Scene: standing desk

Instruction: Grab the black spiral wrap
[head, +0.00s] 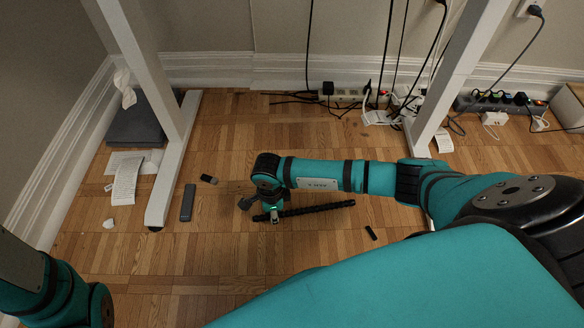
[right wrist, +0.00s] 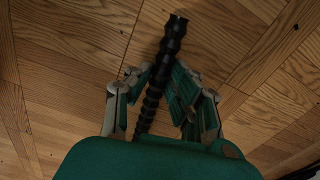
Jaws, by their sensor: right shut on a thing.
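The black spiral wrap (head: 318,208) is a long, thin, ribbed dark tube low over the wood floor, below the middle of the head view. My right gripper (head: 272,211) is at its left part, pointing down. In the right wrist view the wrap (right wrist: 172,38) runs between the two fingers of my right gripper (right wrist: 162,84), which are shut on it. Its far end sticks out past the fingertips. Whether the wrap touches the floor is hard to tell. Of my left arm only a part shows at the lower left; its gripper is out of view.
A dark grey bar (head: 188,203), a small black stick (head: 209,179) and another black piece (head: 371,233) lie on the floor. White desk legs (head: 172,160) stand left and right. Papers (head: 126,180) and a grey box (head: 137,122) are left. Power strips and cables (head: 349,94) line the wall.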

